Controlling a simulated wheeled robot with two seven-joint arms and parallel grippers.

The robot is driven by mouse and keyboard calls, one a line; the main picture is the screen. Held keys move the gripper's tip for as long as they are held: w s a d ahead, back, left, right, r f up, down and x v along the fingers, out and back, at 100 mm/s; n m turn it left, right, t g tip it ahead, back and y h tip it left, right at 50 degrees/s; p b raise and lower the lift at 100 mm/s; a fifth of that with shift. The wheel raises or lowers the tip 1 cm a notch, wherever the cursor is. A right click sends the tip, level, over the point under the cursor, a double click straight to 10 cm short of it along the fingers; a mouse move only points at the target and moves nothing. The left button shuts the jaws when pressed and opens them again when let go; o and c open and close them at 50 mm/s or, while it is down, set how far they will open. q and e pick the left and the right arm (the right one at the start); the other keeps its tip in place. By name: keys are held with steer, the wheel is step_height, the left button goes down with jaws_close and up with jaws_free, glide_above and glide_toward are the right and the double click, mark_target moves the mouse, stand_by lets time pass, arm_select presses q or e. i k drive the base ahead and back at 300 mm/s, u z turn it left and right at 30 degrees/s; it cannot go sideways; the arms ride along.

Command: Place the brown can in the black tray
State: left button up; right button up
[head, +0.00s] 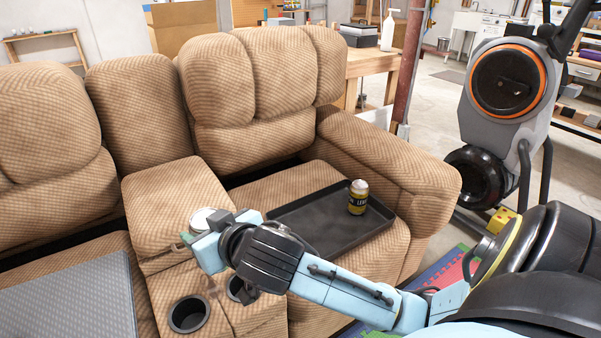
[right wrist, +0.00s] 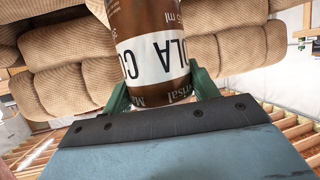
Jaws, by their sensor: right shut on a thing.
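My right gripper (head: 197,238) is shut on the brown can (right wrist: 150,25), over the sofa's middle console. In the right wrist view the can has a white band with dark lettering and stands between two green fingers. In the head view mainly its pale top (head: 204,218) shows; the gripper hides most of the rest. The black tray (head: 305,222) lies on the right sofa seat, to the right of the gripper. A yellow and black can (head: 358,198) stands upright at the tray's right end. My left gripper is not in view.
The console has two cup holders (head: 188,314) in front of the gripper. A grey ridged panel (head: 70,305) lies on the left seat. The sofa's right armrest (head: 390,160) rises beside the tray. An exercise bike (head: 505,90) stands at the right. The tray's left part is bare.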

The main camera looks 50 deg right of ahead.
mark_target(329, 223)
steer(key=z, duration=0.5)
steer(key=k, duration=1.2)
steer(key=z, duration=1.25)
steer(key=i, duration=1.85)
steer(key=u, duration=1)
steer(key=i, duration=0.35)
steer(key=u, duration=0.25)
